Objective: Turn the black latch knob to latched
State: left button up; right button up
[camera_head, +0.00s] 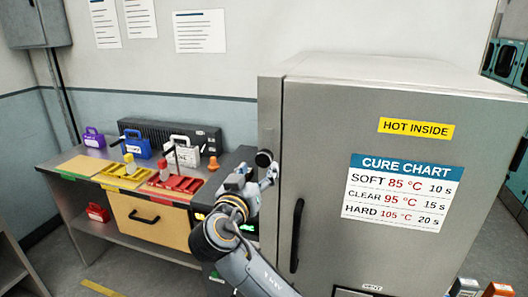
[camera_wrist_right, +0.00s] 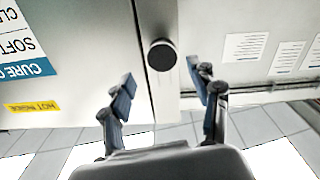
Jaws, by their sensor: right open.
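The black latch knob (camera_head: 264,158) is on the front left edge of the grey oven cabinet (camera_head: 330,110), beside the door seam. In the right wrist view the round knob (camera_wrist_right: 162,55) lies just beyond the fingertips, roughly centred between them. My right gripper (camera_head: 269,174) is open and close to the knob; its two fingers (camera_wrist_right: 160,82) stand apart with nothing between them. I cannot tell whether they straddle the knob in depth. No pointer shows on the knob, so its turn position cannot be read. My left gripper is not in view.
The oven door has a vertical black handle (camera_head: 297,235), a yellow HOT INSIDE label (camera_head: 416,128) and a cure chart (camera_head: 402,193). At left, a workbench (camera_head: 72,158) carries a red tray (camera_head: 177,187), a yellow tray (camera_head: 122,175) and several coloured containers. Papers hang on the wall behind.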

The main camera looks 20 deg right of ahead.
aim_at(262, 160)
jog(key=p+x, duration=0.2)
jog(key=x, duration=0.4)
jog(key=shift+w+a, duration=0.1)
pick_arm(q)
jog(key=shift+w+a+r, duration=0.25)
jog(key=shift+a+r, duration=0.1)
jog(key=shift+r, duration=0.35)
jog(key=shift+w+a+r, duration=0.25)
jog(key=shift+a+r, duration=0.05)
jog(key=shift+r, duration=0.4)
pick_arm(e)
jog(key=shift+w+d+f, duration=0.1)
jog(key=shift+w+d, duration=0.2)
jog(key=shift+w, duration=0.2)
grip_shut()
